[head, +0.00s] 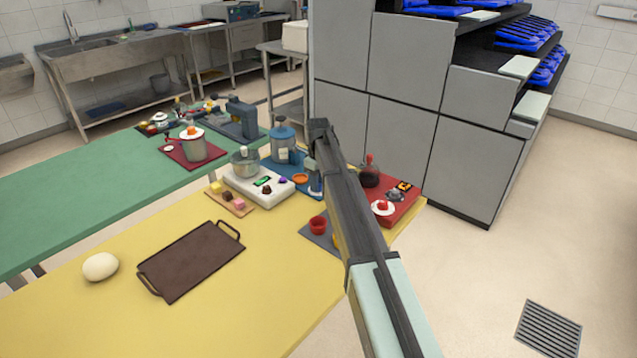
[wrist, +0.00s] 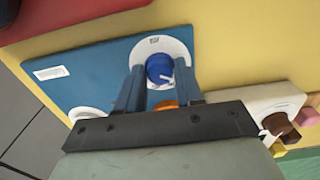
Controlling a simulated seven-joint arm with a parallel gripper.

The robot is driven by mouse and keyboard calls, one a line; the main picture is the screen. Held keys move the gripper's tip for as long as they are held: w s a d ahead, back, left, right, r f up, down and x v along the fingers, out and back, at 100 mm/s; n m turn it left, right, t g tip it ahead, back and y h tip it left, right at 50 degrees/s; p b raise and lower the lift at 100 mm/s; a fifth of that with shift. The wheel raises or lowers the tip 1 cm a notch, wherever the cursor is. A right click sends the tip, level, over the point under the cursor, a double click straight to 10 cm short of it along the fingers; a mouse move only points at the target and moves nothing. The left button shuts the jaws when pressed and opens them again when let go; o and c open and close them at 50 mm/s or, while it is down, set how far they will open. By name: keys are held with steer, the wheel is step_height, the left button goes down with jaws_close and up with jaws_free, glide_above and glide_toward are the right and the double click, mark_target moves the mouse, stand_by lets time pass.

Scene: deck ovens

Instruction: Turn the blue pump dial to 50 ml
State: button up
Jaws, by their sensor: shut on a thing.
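The blue pump dial (wrist: 160,67) shows in the wrist view, seen from above, with a white pointer line toward its lower right edge. It sits on a round white scale plate (wrist: 176,48) on a blue base (wrist: 105,62). The scale markings are too small to read. My gripper (wrist: 160,70) is shut on the dial, one finger on each side. In the head view the blue base (head: 270,163) shows beside a blue-lidded jar (head: 284,140). My arm hides the dial there.
A white scale (head: 258,185) with a metal bowl (head: 245,163) stands left of the base. A red board (head: 400,205) with a dark flask (head: 369,172) lies to the right. A brown tray (head: 190,262) and a pale dough ball (head: 100,266) lie on the yellow table (head: 262,290).

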steer(key=c, duration=0.4)
steer(key=shift+m, duration=0.4)
steer(key=m, duration=0.4)
steer(key=shift+m, duration=0.3)
steer(key=m, duration=0.5)
steer(key=shift+m, duration=0.3)
steer(key=m, duration=1.1)
steer(key=shift+m, duration=0.4)
